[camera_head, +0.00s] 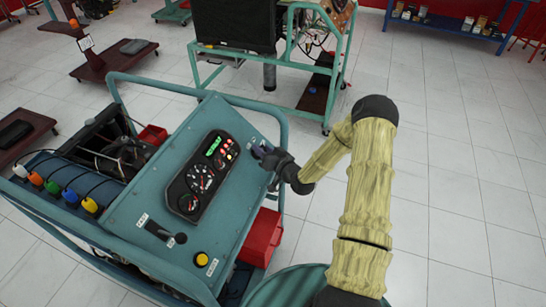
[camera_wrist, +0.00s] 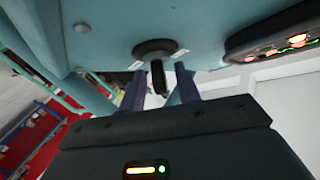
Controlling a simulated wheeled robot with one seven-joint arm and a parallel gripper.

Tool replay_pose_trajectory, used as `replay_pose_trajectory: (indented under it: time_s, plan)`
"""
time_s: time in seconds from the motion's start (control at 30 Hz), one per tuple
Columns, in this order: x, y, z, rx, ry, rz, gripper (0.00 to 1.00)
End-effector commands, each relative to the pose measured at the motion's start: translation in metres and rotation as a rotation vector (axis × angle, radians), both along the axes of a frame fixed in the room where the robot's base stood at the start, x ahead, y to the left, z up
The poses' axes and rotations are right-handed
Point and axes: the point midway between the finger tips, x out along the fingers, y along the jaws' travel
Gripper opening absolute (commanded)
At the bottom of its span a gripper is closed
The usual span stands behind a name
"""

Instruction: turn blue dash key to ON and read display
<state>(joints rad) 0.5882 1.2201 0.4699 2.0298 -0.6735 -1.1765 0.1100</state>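The blue-teal dash panel (camera_head: 150,190) is tilted on an engine trainer, with a black gauge cluster (camera_head: 205,172) on it. A small display (camera_head: 214,146) at the cluster's top is lit green; its characters are too small to read. My gripper (camera_head: 262,150) is at the panel's upper right edge, hiding the key in the head view. In the wrist view the dark key (camera_wrist: 157,78) sticks out of a round black switch (camera_wrist: 155,49). My gripper's fingers (camera_wrist: 160,92) stand one on each side of the key, with visible gaps. The key's position label is not readable.
A throttle-like lever (camera_head: 165,235) and a yellow button (camera_head: 201,259) sit lower on the panel. Teal tube rails frame the trainer. A red box (camera_head: 262,238) is at its right side. Another trainer stands behind; open tiled floor (camera_head: 450,180) lies to the right.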

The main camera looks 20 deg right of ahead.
Motion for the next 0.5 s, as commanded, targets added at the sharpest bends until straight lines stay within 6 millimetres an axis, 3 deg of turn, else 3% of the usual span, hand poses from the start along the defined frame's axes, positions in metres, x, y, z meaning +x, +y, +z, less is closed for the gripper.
replay_pose_trajectory:
  time_s: [0.17, 0.5]
  plan:
    - [-0.016, -0.007, 0.002, 0.000, 0.000, -0.001, 0.33]
    - [-0.076, -0.029, 0.010, -0.001, 0.002, 0.001, 0.33]
